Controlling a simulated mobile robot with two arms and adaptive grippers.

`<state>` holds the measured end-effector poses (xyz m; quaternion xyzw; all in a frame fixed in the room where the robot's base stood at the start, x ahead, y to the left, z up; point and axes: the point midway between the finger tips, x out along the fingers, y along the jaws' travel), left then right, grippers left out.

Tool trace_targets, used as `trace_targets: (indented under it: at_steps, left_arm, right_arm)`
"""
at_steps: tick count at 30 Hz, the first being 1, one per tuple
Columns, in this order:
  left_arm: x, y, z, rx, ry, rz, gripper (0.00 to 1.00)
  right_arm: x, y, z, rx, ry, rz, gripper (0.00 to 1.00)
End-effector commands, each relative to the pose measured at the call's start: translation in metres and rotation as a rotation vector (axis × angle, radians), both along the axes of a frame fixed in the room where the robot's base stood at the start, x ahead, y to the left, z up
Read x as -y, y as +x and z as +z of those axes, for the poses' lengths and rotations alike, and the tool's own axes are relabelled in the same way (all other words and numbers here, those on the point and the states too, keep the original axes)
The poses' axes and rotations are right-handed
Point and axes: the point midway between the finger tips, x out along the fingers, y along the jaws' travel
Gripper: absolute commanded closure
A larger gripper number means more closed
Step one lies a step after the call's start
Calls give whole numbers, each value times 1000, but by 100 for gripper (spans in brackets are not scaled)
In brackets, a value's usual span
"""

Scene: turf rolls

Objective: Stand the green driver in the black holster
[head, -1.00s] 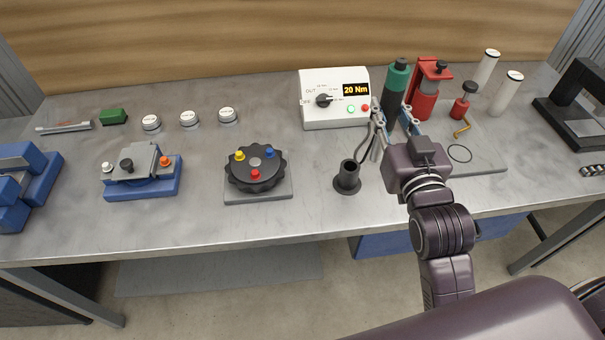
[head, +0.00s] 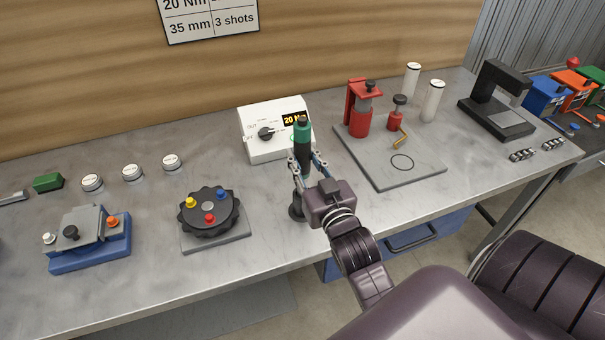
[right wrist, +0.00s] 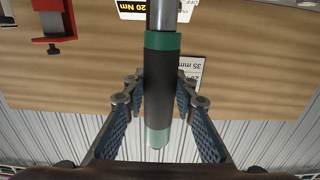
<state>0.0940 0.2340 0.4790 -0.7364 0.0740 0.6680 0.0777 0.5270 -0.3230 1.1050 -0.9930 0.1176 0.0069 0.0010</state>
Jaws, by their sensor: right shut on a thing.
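The green driver (head: 303,133) has a green cap and a dark grip. It stands upright in my right gripper (head: 306,166), which is shut on its grip. In the right wrist view the driver (right wrist: 160,85) sits between the two fingers (right wrist: 160,103), with its steel shaft running out at the top edge. The black holster (head: 296,212) stands on the bench just below the gripper in the head view, partly hidden by it. The driver's lower end is hidden, so I cannot tell whether it is in the holster. My left gripper is out of view.
The white controller box (head: 266,140) stands behind the driver. A black dial fixture (head: 209,222) is to the left. A grey plate (head: 375,168) with a red press (head: 360,120) is to the right. Bare bench lies between the dial and the holster.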

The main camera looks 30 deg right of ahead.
Motion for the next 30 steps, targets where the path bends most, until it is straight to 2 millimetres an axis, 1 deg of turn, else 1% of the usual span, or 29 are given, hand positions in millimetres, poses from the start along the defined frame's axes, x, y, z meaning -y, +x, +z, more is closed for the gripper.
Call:
trace_targets:
  at_steps: [3,6,12,14,26,27,30]
  left_arm:
    - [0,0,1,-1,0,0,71]
    - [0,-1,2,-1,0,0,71]
    - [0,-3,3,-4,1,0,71]
    - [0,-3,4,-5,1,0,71]
    - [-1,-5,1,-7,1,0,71]
    - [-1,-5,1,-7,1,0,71]
    - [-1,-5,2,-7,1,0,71]
  right_arm:
    - [0,1,-11,5,0,0,100]
    - [0,0,-18,6,0,0,100]
    - [0,0,-46,4,-1,-1,100]
    - [0,0,-51,4,-1,0,100]
    - [0,0,-56,6,-1,0,100]
    - [0,0,-58,1,0,0,72]
    - [0,0,-58,1,0,0,61]
